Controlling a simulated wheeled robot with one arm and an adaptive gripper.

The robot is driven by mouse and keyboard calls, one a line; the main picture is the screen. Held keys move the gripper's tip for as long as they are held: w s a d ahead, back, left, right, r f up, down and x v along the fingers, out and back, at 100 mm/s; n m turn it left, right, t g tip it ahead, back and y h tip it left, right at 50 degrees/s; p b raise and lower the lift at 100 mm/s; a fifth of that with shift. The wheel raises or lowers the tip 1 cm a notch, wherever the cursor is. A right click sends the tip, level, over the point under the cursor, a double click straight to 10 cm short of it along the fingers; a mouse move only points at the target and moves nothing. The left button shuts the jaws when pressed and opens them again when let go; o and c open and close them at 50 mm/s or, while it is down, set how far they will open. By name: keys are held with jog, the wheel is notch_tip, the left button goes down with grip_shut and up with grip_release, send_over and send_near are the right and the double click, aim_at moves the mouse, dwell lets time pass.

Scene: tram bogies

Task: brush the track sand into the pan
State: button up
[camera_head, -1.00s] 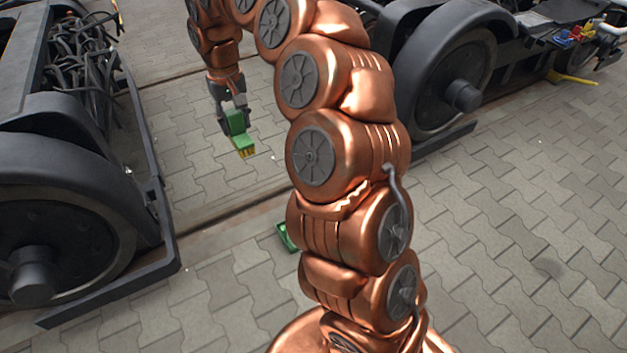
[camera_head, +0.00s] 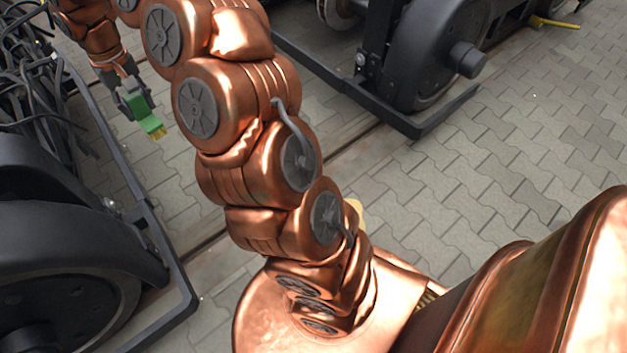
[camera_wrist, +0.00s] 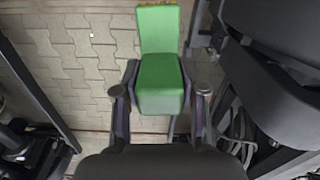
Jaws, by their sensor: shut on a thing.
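My gripper (camera_head: 132,100) is at the upper left of the head view, shut on a green brush (camera_head: 151,122) with yellow bristles. The bristles point down toward the paving, and I cannot tell whether they touch it. In the wrist view the brush's green block (camera_wrist: 160,82) sits between the two fingers, with a flat green part beyond it. The pan does not show now; my arm may hide it. I cannot make out the track sand. A small tan patch (camera_head: 357,212) shows beside my arm's lower part, too covered to identify.
A dark bogie (camera_head: 60,175) with a wheel and loose cables stands left, close to my gripper. Another bogie wheel (camera_head: 435,60) stands at the upper right. Grey paving (camera_head: 500,150) lies open at right. A yellow object (camera_head: 553,22) lies far back.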

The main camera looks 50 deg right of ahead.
jog(key=s+d+f+m+b, duration=0.25)
jog(key=d+f+m, duration=0.65)
jog(key=d+f, duration=0.65)
jog(key=s+d+f+m+b, duration=0.25)
jog(key=d+f+m, duration=0.65)
jog(key=d+f, duration=0.65)
jog(key=s+d+f+m+b, duration=0.1)
jog(key=s+d+f+m, duration=0.45)
jog(key=s+f, duration=0.45)
jog(key=s+d+f+m+b, duration=0.2)
jog(key=s+d+f+m, duration=0.3)
jog(key=s+f+m, duration=0.5)
jog(key=s+d+f+m+b, duration=0.1)
jog(key=s+d+f+m, duration=0.45)
jog(key=s, duration=0.75)
jog(key=shift+n, duration=0.9)
notch_tip(320, 180, down, 9)
jog(key=b, duration=0.8)
jog(key=shift+w, duration=0.1)
jog(key=shift+w, duration=0.1)
